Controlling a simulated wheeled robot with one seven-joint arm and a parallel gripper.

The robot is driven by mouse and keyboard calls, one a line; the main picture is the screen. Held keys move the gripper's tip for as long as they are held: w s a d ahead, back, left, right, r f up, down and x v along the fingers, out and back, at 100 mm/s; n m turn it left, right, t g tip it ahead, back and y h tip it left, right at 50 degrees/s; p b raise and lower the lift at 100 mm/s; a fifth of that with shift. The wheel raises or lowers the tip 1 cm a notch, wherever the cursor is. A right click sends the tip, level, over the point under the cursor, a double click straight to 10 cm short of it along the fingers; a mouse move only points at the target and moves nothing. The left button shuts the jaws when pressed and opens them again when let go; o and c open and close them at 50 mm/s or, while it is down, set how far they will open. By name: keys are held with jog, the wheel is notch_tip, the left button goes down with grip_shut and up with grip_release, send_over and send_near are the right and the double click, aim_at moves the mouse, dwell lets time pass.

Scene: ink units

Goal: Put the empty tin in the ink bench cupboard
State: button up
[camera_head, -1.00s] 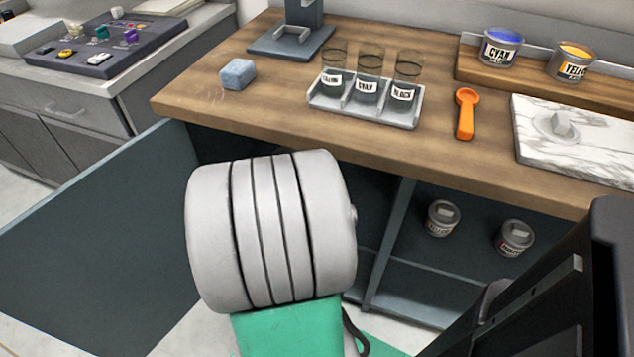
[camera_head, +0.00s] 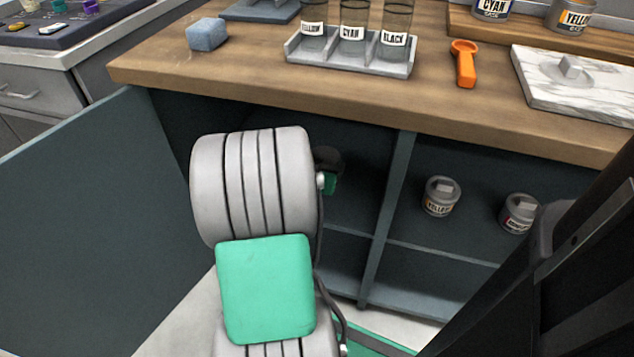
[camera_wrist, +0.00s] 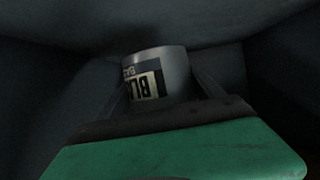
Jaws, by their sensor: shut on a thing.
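The tin (camera_wrist: 160,62), a grey can with a label starting "BL", shows in the wrist view between the fingers of my gripper (camera_wrist: 163,92). My gripper is shut on it, with dark panels around. The label reads upside down there; whether the tin touches a surface is unclear. In the head view my arm hides most of the gripper and tin; only a small green and dark part shows inside the left bay. The ink bench cupboard (camera_head: 388,220) is under the wooden top, and its left door (camera_head: 90,220) stands open.
The right bay holds a yellow-labelled tin (camera_head: 441,196) and another labelled tin (camera_head: 519,213) on its shelf. On the bench top (camera_head: 250,85) are a blue block (camera_head: 207,34), a rack of labelled glasses (camera_head: 350,56), an orange scoop (camera_head: 464,63) and a marble slab (camera_head: 580,85).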

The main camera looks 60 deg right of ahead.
jog(key=shift+w+d+f+b, duration=0.15)
jog(key=shift+w+d+f, duration=0.1)
jog(key=shift+w+f, duration=0.25)
jog(key=shift+w+d+f+b, duration=0.15)
jog(key=shift+w+d+f, duration=0.15)
jog(key=shift+f, duration=0.25)
jog(key=shift+w+d+f+b, duration=0.1)
jog(key=shift+w+f+b, duration=0.15)
jog(key=shift+f+b, duration=0.6)
jog(key=shift+w+d+f+b, duration=0.15)
jog(key=shift+f+b, duration=0.3)
jog(key=shift+f, duration=0.75)
jog(key=o, duration=2)
jog(key=shift+a, duration=0.15)
jog(key=shift+c, duration=0.2)
